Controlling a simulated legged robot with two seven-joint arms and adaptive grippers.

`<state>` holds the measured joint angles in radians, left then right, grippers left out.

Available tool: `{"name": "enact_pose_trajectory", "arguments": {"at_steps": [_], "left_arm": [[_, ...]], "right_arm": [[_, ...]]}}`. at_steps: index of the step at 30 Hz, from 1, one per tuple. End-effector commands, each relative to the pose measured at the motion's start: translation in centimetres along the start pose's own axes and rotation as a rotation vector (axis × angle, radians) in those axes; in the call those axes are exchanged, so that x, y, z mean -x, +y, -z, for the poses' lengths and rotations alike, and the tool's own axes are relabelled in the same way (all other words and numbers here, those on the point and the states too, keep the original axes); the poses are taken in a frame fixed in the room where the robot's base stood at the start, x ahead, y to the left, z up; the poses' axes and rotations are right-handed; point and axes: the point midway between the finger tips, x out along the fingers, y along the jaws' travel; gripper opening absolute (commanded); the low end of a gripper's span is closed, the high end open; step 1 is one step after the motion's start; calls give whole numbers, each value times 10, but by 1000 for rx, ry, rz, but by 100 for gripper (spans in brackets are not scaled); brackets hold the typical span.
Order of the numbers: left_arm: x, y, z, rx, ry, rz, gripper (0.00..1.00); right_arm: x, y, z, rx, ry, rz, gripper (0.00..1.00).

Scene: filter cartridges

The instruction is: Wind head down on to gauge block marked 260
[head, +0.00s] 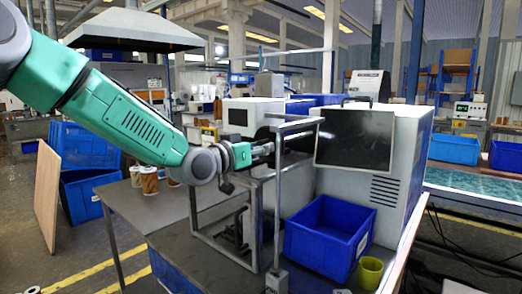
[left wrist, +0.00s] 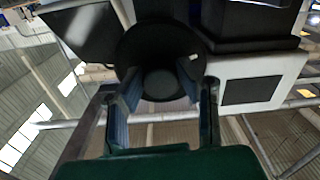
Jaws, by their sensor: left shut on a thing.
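My left gripper (head: 265,149) reaches in from the left, at the upper part of a grey metal upright (head: 279,200) in front of the machine. In the left wrist view, its two fingers (left wrist: 165,92) are shut on a round black knob or handwheel (left wrist: 160,50), which sits between them. In the head view the gripped part is mostly hidden by the gripper and the upright. A small grey block (head: 276,281) is at the foot of the upright; any marking on it is too small to read. I cannot make out a block marked 260. My right gripper is not in view.
A blue bin (head: 328,230) stands right of the upright, before a white machine with a dark screen (head: 354,140). A yellow-green cup (head: 370,271) is at the bench's front right. Brown-and-white cartridges (head: 149,180) stand at the back left.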

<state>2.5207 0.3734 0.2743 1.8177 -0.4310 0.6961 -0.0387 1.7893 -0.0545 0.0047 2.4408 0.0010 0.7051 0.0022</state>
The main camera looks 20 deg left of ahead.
Motion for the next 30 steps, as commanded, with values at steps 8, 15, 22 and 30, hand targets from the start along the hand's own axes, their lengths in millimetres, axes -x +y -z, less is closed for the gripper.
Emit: {"name": "enact_pose_trajectory", "arguments": {"at_steps": [8, 15, 22, 30], "left_arm": [[1, -1, -11, -220, -19, 4, 0], [1, -1, -11, -341, -15, 5, 0], [1, -2, -10, -395, -14, 6, 1], [1, -1, -9, -406, -13, 6, 1]], "right_arm": [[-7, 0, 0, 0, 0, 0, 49], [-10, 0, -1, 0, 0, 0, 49], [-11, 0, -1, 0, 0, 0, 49], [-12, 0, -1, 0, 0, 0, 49]]}}
